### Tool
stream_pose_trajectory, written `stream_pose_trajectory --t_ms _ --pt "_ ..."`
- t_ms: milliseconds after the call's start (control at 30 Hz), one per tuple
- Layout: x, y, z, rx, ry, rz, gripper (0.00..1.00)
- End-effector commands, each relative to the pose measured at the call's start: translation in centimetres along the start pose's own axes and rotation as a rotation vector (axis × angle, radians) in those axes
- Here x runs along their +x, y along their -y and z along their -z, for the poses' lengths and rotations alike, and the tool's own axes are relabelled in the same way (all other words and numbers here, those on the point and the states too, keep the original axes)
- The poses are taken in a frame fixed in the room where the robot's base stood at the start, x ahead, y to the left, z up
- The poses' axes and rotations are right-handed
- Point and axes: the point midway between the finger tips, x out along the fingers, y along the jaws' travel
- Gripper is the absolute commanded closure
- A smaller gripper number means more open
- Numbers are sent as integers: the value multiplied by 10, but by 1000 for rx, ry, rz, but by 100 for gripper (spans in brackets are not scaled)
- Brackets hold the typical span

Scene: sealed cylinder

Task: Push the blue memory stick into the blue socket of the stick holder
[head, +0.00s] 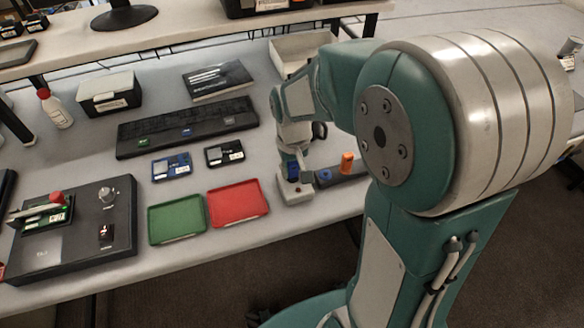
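The stick holder (338,180) is a low dark bar near the front edge of the bench, just right of my gripper. An orange stick (347,162) stands upright in it, and a small blue part (325,176) shows left of that; I cannot tell whether this is the blue socket. My gripper (292,176) points down at the holder's left end. A blue piece (293,172), possibly the blue memory stick, shows at the fingertips above a pale block (296,192). The fingers are too small and overlapped to show whether they are shut on it.
A red tray (238,214) and a green tray (176,237) lie left of my gripper. Behind them are a blue board (171,166), a black board (224,152) and a long black rack (187,142). A dark panel (78,262) with switches stands at far left.

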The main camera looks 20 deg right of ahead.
Motion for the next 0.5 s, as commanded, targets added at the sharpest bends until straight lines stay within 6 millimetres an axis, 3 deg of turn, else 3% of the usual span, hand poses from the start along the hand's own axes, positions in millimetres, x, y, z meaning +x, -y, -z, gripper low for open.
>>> stream_pose_trajectory --t_ms 500 --pt "-11 0 0 0 1 0 100"
